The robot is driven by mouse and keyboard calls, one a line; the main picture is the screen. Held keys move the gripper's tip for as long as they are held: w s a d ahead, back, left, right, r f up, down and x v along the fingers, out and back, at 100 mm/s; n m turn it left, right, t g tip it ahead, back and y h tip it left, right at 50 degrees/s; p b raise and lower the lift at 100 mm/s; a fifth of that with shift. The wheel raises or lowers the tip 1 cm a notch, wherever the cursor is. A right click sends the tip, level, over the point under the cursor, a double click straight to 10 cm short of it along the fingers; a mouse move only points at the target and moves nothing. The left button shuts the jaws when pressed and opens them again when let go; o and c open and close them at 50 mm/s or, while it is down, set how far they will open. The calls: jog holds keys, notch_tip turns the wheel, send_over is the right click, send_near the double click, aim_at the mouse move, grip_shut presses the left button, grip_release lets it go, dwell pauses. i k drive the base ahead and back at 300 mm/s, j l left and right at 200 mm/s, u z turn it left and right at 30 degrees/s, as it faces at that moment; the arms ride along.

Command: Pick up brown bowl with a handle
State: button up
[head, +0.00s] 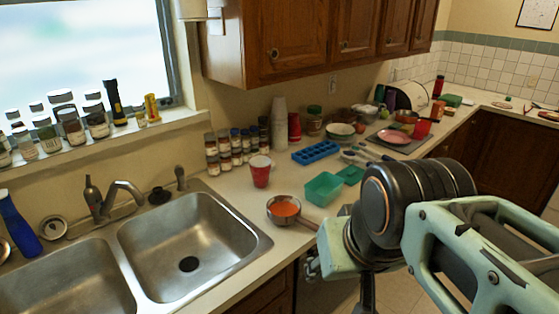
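A round bowl (284,208) with a brown-orange inside and a grey rim sits on the counter, right of the sink and near the front edge. Its handle points right and toward the front edge, close to my arm in the picture. My arm fills the lower right and hangs in front of the counter. Only a dark part of what seems to be my gripper (366,293) shows below the pale green link. Its fingertips are hidden or out of frame. I see no contact with the bowl.
A red cup (260,171) stands behind the bowl and a teal container (324,188) to its right. Spice jars (228,148), a blue tray (316,152) and a pink plate (394,136) are farther back. The double sink (192,240) lies left.

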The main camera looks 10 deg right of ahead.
aim_at(282, 211)
jog(key=i+l+u, duration=0.1)
jog(key=l+u, duration=0.15)
jog(key=l, duration=0.25)
jog(key=l+u, duration=0.25)
jog(key=l, duration=0.3)
jog(key=k+l+u, duration=0.2)
jog(key=i+z, duration=0.1)
jog(key=i, duration=0.15)
